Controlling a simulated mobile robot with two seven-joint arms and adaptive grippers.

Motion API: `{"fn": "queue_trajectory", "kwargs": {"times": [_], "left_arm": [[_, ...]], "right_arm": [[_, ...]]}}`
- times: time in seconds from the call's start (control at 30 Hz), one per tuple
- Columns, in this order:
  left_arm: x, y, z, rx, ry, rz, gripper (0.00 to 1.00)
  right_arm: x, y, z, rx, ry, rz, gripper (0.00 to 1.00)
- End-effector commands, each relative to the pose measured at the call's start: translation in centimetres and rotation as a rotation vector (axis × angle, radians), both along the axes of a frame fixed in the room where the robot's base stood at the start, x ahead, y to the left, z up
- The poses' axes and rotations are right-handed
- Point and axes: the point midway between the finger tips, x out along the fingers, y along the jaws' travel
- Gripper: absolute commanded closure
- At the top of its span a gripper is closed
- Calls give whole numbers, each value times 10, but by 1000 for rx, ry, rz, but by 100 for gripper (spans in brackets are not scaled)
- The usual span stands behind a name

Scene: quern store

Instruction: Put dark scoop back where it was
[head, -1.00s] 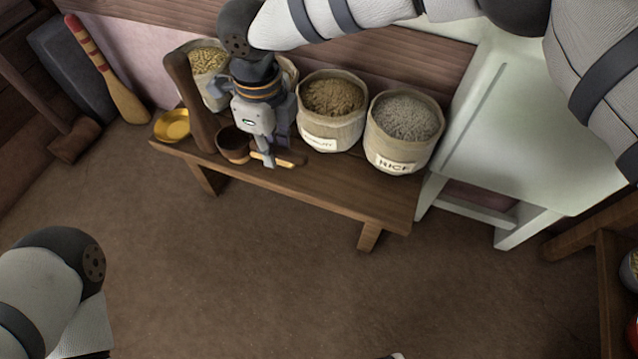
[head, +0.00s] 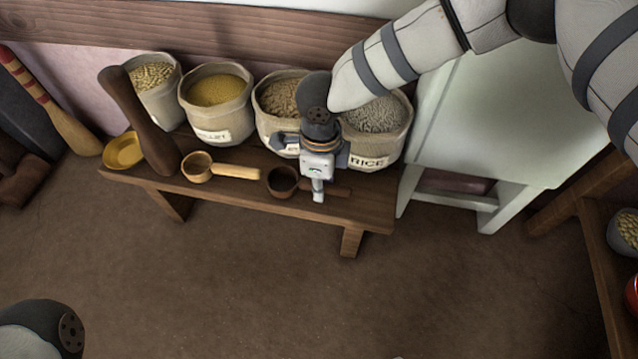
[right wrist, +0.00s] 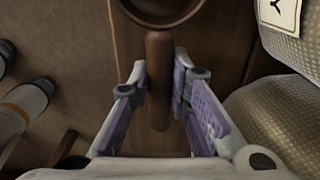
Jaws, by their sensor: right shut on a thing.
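The dark scoop (head: 283,182) is at the right part of the bench (head: 230,200), its bowl left and its handle pointing right. My right gripper (head: 318,195) is shut on its handle. In the right wrist view the handle (right wrist: 158,85) lies between the two finger pads (right wrist: 160,95), with the bowl at the top edge. I cannot tell whether the scoop touches the bench. A light wooden scoop (head: 235,171) lies on the bench left of it. My left gripper is out of view; only part of that arm shows at bottom left.
Several grain sacks line the bench's back, including a millet sack (head: 215,105) and a rice sack (head: 378,135) close to my right gripper. A dark wooden pestle (head: 142,122) and brass dish (head: 123,151) are at the left end. A pale table (head: 490,130) stands right.

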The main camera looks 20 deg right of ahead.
Motion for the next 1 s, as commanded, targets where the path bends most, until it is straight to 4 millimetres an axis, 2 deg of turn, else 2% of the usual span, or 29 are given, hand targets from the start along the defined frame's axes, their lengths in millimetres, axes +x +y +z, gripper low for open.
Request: {"fn": "queue_trajectory", "kwargs": {"times": [0.27,0.3,0.37,0.67,0.77,1.0], "left_arm": [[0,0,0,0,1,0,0],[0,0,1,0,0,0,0],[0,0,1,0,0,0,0],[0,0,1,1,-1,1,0],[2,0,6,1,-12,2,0],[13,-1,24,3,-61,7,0]], "right_arm": [[0,0,-2,0,-1,0,100],[0,1,-1,0,-2,1,74],[0,1,-1,0,-1,0,63],[1,0,1,1,-3,0,63],[1,1,18,2,-5,-1,63],[1,1,87,2,-9,0,63]]}}
